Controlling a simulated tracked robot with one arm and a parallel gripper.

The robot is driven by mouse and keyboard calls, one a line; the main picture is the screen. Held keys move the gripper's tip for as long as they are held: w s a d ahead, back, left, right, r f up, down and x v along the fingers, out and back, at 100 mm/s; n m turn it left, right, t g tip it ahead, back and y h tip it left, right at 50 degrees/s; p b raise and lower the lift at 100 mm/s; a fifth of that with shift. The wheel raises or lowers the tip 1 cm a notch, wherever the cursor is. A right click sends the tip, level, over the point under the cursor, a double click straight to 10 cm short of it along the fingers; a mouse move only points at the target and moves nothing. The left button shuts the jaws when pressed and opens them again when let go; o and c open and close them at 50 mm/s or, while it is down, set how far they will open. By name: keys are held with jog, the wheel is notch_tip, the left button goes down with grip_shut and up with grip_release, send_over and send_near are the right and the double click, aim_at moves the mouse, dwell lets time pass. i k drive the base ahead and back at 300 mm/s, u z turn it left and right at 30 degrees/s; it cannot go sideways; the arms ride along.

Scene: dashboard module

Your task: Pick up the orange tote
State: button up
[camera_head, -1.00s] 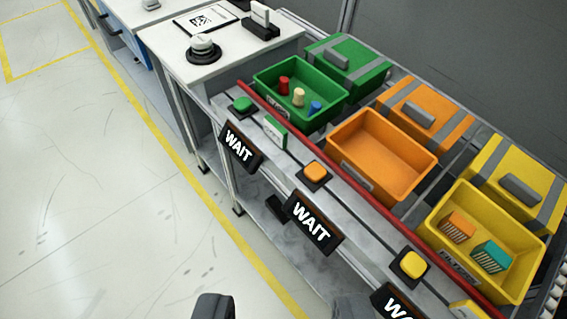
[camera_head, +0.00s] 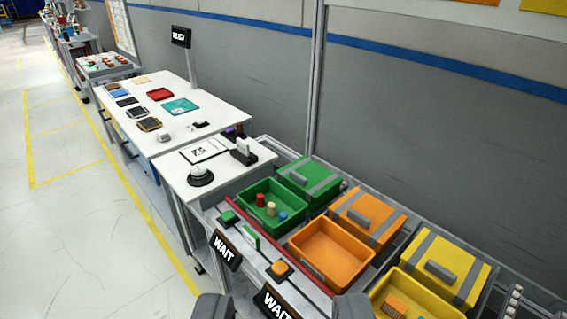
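The orange tote (camera_head: 333,254) is an open, empty bin on the rack, between the green tote (camera_head: 270,207) and the yellow tote (camera_head: 405,299). A lidded orange box (camera_head: 367,217) with grey straps and a grey handle stands right behind it. The rest of the gripper is out of frame.
A red rail (camera_head: 280,240) runs along the front of the totes. An orange button (camera_head: 280,269) and WAIT signs (camera_head: 225,249) sit before it. White tables (camera_head: 178,118) stand at the back left. The floor (camera_head: 90,210) at left is clear.

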aim_at(333, 255)
jog(key=u, duration=1.45)
jog(key=i, duration=1.3)
jog(key=z, duration=1.4)
